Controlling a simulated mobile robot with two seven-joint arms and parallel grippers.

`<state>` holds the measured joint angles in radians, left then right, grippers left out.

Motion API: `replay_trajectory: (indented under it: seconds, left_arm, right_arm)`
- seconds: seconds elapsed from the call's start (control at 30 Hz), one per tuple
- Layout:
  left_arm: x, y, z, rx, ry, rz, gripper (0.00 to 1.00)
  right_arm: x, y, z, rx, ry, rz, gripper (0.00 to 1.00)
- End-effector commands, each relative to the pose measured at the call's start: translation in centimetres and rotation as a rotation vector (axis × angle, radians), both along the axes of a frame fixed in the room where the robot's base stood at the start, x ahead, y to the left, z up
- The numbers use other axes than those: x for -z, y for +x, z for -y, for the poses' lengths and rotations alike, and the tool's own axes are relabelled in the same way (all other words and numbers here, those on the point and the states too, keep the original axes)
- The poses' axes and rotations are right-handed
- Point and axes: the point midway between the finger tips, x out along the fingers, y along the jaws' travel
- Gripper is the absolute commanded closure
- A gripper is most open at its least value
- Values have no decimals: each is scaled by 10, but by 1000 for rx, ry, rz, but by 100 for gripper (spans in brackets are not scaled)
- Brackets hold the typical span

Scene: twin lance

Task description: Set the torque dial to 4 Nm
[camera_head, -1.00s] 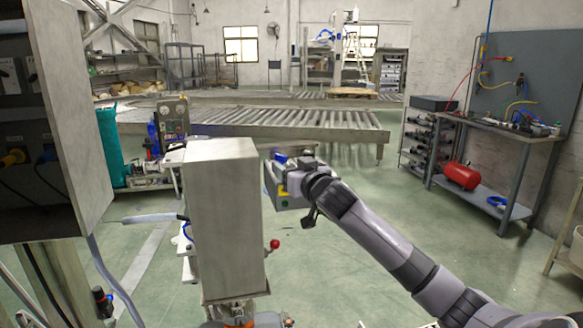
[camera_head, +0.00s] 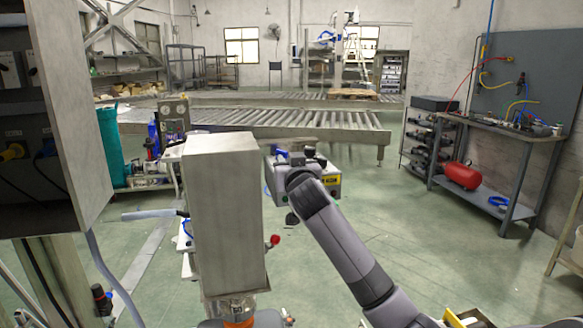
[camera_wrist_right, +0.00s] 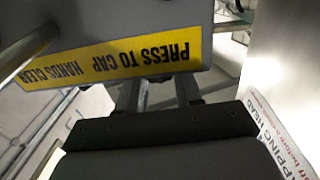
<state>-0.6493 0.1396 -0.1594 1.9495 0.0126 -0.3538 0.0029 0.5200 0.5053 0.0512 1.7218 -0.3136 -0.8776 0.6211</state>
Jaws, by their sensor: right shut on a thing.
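A grey box-shaped machine head (camera_head: 300,185) stands behind and right of the pale column, at my right arm's end. In the right wrist view the head (camera_wrist_right: 100,18) carries a yellow label (camera_wrist_right: 115,60) reading, upside down, "PRESS TO CAP HANDS CLEAR". My right gripper (camera_wrist_right: 159,90) reaches past the label's lower edge, its two fingers a little apart and their tips hidden by the head. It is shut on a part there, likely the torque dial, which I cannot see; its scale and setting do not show. My left gripper is not in view.
The tall pale column (camera_head: 222,215) stands close left of my right arm. A red-knobbed lever (camera_head: 274,241) juts from its right side. An open grey cabinet (camera_head: 65,100) fills the left. A workbench (camera_head: 500,130) stands at right, with open floor before it.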

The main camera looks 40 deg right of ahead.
Motion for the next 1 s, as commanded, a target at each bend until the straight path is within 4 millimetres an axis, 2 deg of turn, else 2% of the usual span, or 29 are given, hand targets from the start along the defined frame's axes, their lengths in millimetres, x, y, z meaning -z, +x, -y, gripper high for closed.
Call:
replay_trajectory:
  seconds: [0.17,0.57,0.6,0.67,0.7,1.0]
  left_arm:
    - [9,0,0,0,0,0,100]
    - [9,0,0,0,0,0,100]
    - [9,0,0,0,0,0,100]
    - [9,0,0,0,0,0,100]
    - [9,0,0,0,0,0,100]
    - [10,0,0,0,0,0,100]
  right_arm:
    - [1,1,-1,78,4,1,96]
    - [0,0,-1,105,2,-2,96]
    - [0,0,-1,104,2,-2,62]
    - [0,0,-1,104,2,-2,42]
    - [0,1,-1,104,2,-2,40]
    - [0,0,-2,103,1,-2,40]
